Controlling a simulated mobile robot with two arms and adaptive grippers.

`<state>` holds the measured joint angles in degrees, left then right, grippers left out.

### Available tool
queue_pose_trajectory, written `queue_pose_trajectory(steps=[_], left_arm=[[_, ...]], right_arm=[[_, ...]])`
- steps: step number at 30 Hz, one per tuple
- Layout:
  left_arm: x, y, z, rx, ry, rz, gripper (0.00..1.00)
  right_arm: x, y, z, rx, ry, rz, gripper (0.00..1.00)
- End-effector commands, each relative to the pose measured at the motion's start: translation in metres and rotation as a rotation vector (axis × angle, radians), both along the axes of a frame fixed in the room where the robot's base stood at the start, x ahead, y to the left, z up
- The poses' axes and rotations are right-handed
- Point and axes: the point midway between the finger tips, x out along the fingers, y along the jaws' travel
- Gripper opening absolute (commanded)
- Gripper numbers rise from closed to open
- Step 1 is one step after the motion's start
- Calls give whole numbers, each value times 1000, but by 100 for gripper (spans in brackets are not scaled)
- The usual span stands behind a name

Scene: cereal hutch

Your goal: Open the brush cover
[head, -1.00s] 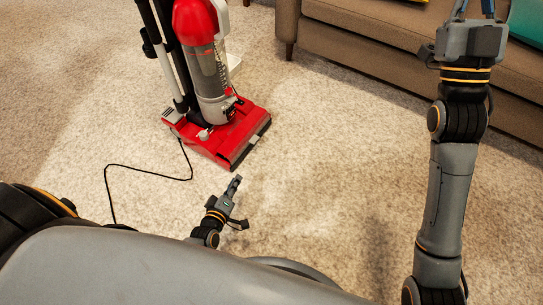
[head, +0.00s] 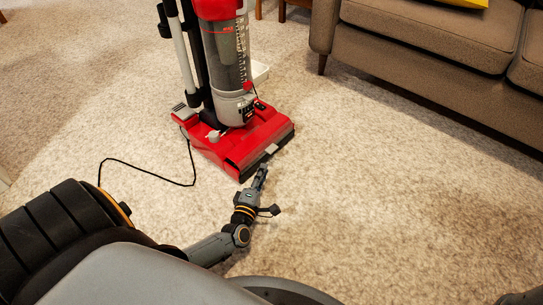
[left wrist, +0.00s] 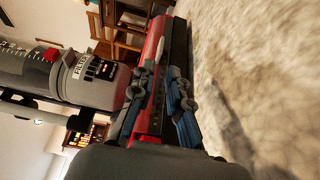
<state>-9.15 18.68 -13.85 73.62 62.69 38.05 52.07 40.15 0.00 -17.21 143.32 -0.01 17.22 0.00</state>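The red upright vacuum (head: 228,100) stands on the carpet, its wide red floor head (head: 235,145) angled toward the lower right. A dark strip runs along the head's front edge, by the brush cover (head: 262,149). My left gripper (head: 262,172) is low over the carpet, just in front of that edge. In the left wrist view the floor head (left wrist: 153,50) appears sideways, behind and between the two blue-padded fingers (left wrist: 158,105). The fingers are apart with nothing clearly held; contact with the cover cannot be told.
A brown sofa (head: 420,45) stands at the upper right. The vacuum's black cord (head: 150,172) lies looped on the carpet to the left. The carpet (head: 400,190) right of the vacuum is clear. Wooden furniture (left wrist: 130,35) shows behind in the left wrist view.

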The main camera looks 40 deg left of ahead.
Motion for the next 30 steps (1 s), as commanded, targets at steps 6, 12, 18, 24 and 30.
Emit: queue_pose_trajectory(steps=[6,12,18,24,30], left_arm=[[45,14,-5,2,-3,0,16],[72,22,-3,2,1,-1,16],[81,25,-1,3,2,-1,16],[81,25,-1,3,2,-1,16],[81,25,-1,3,2,-1,0]], right_arm=[[1,0,-30,0,1,0,0],[0,0,-42,0,1,0,0],[0,0,-45,0,1,0,0],[0,0,-45,0,1,0,0],[0,0,-45,0,1,0,0]])
